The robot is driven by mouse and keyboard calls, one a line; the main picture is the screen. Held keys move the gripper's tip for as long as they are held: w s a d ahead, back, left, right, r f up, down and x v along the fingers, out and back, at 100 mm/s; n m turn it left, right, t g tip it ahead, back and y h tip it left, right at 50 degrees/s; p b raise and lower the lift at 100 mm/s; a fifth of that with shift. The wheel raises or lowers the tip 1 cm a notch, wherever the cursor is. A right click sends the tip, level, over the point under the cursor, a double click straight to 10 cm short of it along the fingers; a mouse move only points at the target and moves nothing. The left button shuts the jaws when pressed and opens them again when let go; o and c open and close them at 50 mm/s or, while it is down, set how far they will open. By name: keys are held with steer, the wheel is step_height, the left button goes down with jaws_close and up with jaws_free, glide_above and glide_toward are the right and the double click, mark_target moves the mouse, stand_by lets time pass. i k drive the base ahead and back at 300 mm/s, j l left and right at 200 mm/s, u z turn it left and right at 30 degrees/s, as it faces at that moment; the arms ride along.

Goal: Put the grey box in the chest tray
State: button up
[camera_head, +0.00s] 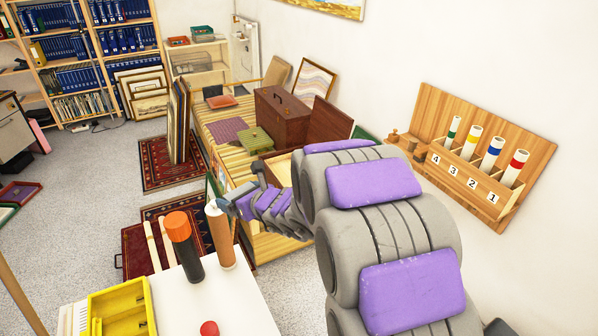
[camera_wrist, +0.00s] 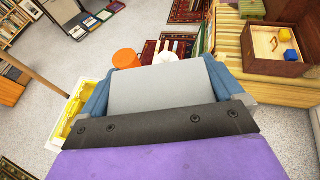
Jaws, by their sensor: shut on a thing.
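My gripper (camera_wrist: 163,72) is shut on a light grey box (camera_wrist: 165,92), which sits between its two blue-grey fingers in the wrist view. In the head view my gripper (camera_head: 236,203) is small, in the air beyond the white table; the box cannot be made out clearly there. An open wooden tray (camera_wrist: 249,62) is at the upper right of the wrist view, apart from the gripper. In the head view my arm hides most of this tray (camera_head: 270,155).
A black bottle with an orange cap (camera_head: 184,250) and a brown tube (camera_head: 220,238) stand on the white table (camera_head: 240,305), beside a yellow tray (camera_head: 119,285). A brown case (camera_head: 283,118) stands on the slatted bench. A wooden rack (camera_head: 485,175) holds numbered tubes.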

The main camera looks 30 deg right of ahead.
mark_target(278, 169)
steer(key=i+l, duration=0.25)
steer(key=l, duration=0.2)
steer(key=i+l, duration=0.3)
steer(key=l, duration=0.15)
steer(key=i+l, duration=0.25)
steer(key=l, duration=0.15)
steer(key=i+l, duration=0.25)
steer(key=l, duration=0.2)
steer(key=i, duration=1.7)
